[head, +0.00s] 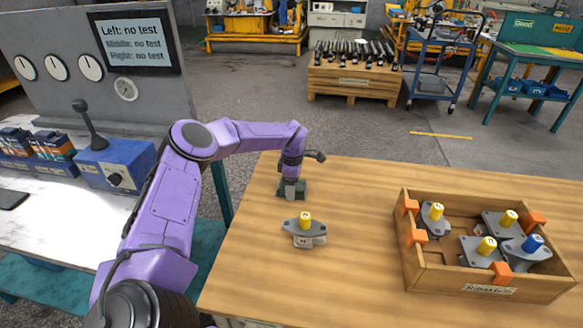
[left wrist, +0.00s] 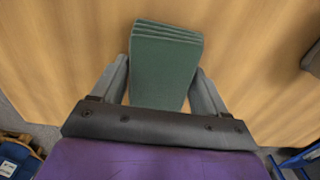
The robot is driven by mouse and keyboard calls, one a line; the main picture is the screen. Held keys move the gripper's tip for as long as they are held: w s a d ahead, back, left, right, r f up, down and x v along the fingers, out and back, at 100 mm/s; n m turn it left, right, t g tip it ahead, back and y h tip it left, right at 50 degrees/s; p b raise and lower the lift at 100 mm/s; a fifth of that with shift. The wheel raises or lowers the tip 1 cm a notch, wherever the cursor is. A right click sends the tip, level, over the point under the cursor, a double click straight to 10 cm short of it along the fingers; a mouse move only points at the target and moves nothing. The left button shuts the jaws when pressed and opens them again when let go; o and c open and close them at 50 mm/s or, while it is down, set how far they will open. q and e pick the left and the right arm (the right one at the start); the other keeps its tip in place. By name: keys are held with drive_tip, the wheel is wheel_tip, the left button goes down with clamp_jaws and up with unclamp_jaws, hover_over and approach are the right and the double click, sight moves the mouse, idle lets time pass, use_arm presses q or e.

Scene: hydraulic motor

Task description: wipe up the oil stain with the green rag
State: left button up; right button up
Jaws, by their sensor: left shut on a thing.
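The green rag (left wrist: 165,60), a folded stack of cloth, sits between the two fingers of my left gripper (left wrist: 161,85) in the left wrist view. In the head view, my left gripper (head: 291,188) points down over the wooden table near its back left edge, shut on the dark green rag (head: 301,189). The rag is at or just above the table top; I cannot tell whether it touches. No oil stain can be made out; the gripper and rag may hide it. My right gripper is not in view.
A grey motor part with a yellow cap (head: 304,231) stands on the table (head: 350,200) just in front of the rag. A wooden box (head: 437,276) with several capped motor parts is at the right. The table between them is clear. A grey test panel (head: 60,95) stands at the left.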

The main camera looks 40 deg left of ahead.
use_arm(q)
drive_tip(key=r, duration=0.1)
drive_tip(key=r+p, duration=0.1)
drive_tip(key=shift+s+a+r, duration=0.15)
drive_tip(key=shift+a+r, duration=0.05)
drive_tip(key=shift+r, duration=0.15)
drive_tip(key=shift+d+r+p, duration=0.1)
drive_tip(key=shift+r+p, duration=2.05)
drive_tip(key=shift+r, duration=0.6)
